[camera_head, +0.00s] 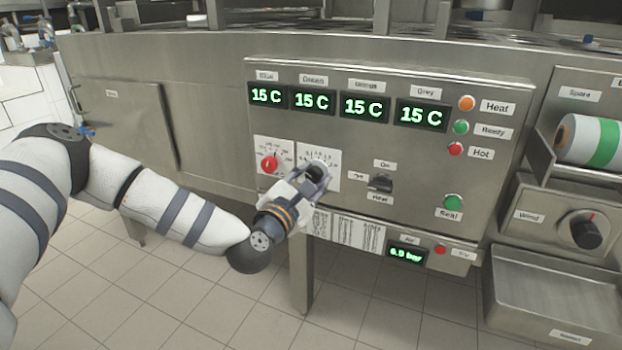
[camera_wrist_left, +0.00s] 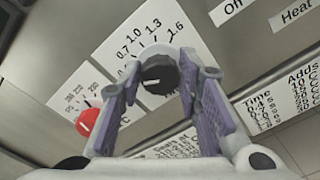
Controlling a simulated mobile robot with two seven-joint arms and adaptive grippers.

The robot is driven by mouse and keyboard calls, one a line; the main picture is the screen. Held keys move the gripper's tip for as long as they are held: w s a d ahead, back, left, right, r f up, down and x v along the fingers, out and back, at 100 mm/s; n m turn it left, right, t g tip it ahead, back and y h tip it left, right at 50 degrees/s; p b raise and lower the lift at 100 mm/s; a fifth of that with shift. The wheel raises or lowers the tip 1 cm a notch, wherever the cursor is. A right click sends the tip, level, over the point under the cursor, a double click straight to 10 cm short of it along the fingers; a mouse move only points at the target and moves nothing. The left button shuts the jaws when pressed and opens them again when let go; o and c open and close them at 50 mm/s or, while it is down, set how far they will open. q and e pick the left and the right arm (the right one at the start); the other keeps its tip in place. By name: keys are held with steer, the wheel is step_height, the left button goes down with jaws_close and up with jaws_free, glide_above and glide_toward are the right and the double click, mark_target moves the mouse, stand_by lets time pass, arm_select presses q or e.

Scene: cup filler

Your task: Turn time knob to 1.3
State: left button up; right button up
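The time knob (camera_wrist_left: 158,74) is black and sits on a white dial plate with 0.7, 1.0, 1.3 and 1.6 printed around it. A small pale mark shows on the knob, but I cannot tell exactly which number it points at. My left gripper (camera_head: 312,180) is at this plate in the head view and hides part of the knob. In the wrist view its two purple-grey fingers (camera_wrist_left: 160,68) are open, one on each side of the knob; a small gap seems to show, and I cannot tell whether they touch it. My right gripper is not in view.
A red knob (camera_head: 269,163) with its own scale is just left of the time knob. A black switch (camera_head: 380,182) and a green Seal button (camera_head: 453,202) are to the right. Green temperature displays (camera_head: 364,107) run above. A Wind knob (camera_head: 586,232) is far right.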

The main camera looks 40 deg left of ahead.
arm_select(q)
steer(key=c, duration=0.5)
steer(key=shift+o, duration=0.2)
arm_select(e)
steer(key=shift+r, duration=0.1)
arm_select(q)
steer(key=m+p, duration=0.2)
steer(key=m, duration=0.1)
steer(key=shift+r+m, duration=0.1)
steer(key=shift+m, duration=0.3)
steer(key=m+p, duration=0.3)
steer(key=m, duration=0.1)
steer(key=shift+m, duration=0.3)
steer(key=m+p, duration=0.3)
steer(key=m, duration=0.2)
steer(key=shift+f+m+p, duration=0.2)
steer(key=shift+m+p, duration=0.7)
steer(key=shift+m, duration=1.3)
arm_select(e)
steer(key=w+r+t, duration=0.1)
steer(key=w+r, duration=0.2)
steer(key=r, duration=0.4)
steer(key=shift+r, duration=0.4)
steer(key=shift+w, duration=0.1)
